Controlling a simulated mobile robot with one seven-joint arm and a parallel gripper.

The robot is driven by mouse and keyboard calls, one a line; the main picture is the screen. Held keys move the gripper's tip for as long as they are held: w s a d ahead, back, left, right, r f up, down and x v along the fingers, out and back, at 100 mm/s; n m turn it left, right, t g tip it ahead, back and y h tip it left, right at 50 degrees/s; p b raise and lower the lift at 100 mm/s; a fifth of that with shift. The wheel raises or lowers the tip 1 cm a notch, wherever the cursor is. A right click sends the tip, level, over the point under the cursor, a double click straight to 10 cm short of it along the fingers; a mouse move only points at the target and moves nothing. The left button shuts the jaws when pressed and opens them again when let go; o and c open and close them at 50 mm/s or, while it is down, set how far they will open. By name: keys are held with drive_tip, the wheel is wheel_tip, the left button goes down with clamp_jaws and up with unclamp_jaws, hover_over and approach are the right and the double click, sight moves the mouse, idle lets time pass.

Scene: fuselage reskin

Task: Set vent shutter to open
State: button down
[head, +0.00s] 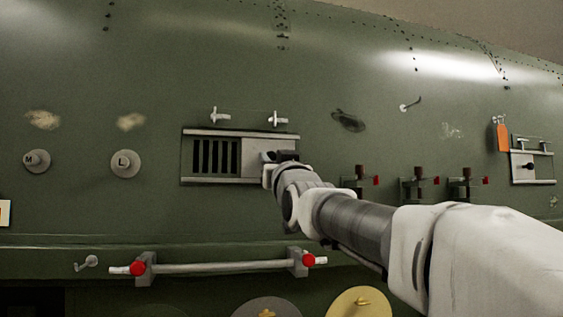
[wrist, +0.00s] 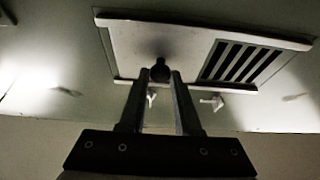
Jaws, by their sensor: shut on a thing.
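The vent sits on the green fuselage wall, with light rails above and below it; its dark slats (head: 214,157) show at the left. The pale shutter plate (head: 254,160) covers the right part of the opening. In the wrist view, which looks turned over, the plate (wrist: 150,42) is at the left and the slats (wrist: 240,62) are at the right. My gripper (head: 272,157) is at the plate's right side. In the wrist view my gripper's fingers (wrist: 161,80) are shut on the dark shutter knob (wrist: 160,68). The knob is hidden behind my gripper in the head view.
Two small latches (head: 219,115) (head: 278,119) sit just above the vent. A handrail (head: 220,267) with red clamps runs below.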

drive_tip(key=shift+d, duration=0.2)
drive_tip(key=c, duration=0.6)
unclamp_jaws()
drive_tip(key=shift+w+d, duration=0.1)
drive_tip(key=shift+d, duration=0.05)
drive_tip(key=shift+s+f+b, duration=0.25)
drive_tip(key=shift+s+b, duration=0.05)
drive_tip(key=shift+s, duration=0.2)
drive_tip(key=b+v, duration=0.4)
drive_tip(key=v, duration=1.2)
drive_tip(key=shift+s, duration=0.2)
